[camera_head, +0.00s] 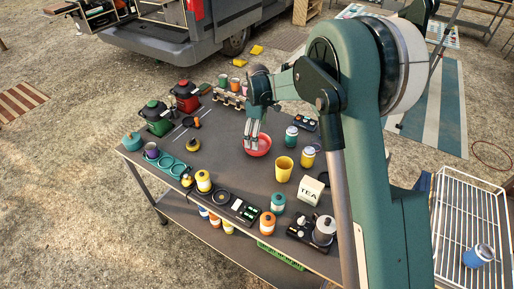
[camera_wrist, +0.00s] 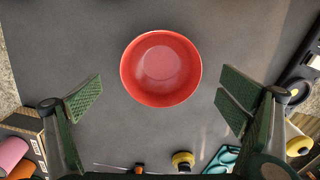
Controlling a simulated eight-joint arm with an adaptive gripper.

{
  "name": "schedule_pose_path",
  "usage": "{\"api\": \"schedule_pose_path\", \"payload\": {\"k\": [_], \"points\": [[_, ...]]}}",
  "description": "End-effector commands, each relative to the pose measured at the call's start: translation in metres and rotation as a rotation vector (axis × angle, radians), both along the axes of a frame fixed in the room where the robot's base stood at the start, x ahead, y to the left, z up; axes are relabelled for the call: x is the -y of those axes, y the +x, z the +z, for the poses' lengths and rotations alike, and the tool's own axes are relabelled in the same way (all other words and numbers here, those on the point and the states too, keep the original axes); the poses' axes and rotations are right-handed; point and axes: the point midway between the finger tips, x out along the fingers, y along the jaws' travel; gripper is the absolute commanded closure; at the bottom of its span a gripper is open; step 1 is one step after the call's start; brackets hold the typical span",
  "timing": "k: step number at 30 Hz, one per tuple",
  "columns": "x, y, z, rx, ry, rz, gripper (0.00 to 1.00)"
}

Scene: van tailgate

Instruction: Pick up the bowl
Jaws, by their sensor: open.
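The bowl (camera_head: 262,148) is red and round and stands upright on the dark grey table (camera_head: 228,140). In the wrist view the bowl (camera_wrist: 160,68) looks empty and sits in the upper middle. My gripper (camera_head: 252,143) is at the bowl's left side in the head view, and its fingers hide part of the rim. In the wrist view my gripper (camera_wrist: 162,95) is open, with one finger to the left of the bowl and the other to the right. Both fingers show apart from the bowl, with nothing between them.
A yellow cup (camera_head: 284,169) stands near the bowl, with a teal jar (camera_head: 291,137) behind it. A white TEA box (camera_head: 310,191) is at the right. A cup rack (camera_head: 228,97) is at the back. The table between the bowl and the green tray (camera_head: 172,166) is mostly clear.

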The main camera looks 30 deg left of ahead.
Motion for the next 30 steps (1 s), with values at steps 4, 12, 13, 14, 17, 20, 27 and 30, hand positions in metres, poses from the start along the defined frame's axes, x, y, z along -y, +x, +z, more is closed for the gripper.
{"api": "schedule_pose_path", "payload": {"k": [4,12,13,14,17,20,27,30], "points": [[0.000,0.000,-0.001,0.000,0.000,0.000,0.03],[0.000,0.000,-0.004,0.000,0.000,0.000,0.03],[0.000,0.000,-0.005,0.000,0.000,0.000,0.03],[0.000,0.000,-0.007,0.000,0.000,0.000,0.03],[-0.001,-0.001,-0.016,0.000,0.000,0.000,0.03],[-0.002,-0.001,-0.028,0.000,0.000,0.000,0.03],[-0.002,-0.002,-0.050,0.000,0.000,0.000,0.03],[-0.002,-0.002,-0.053,0.000,0.000,0.000,0.03]]}}
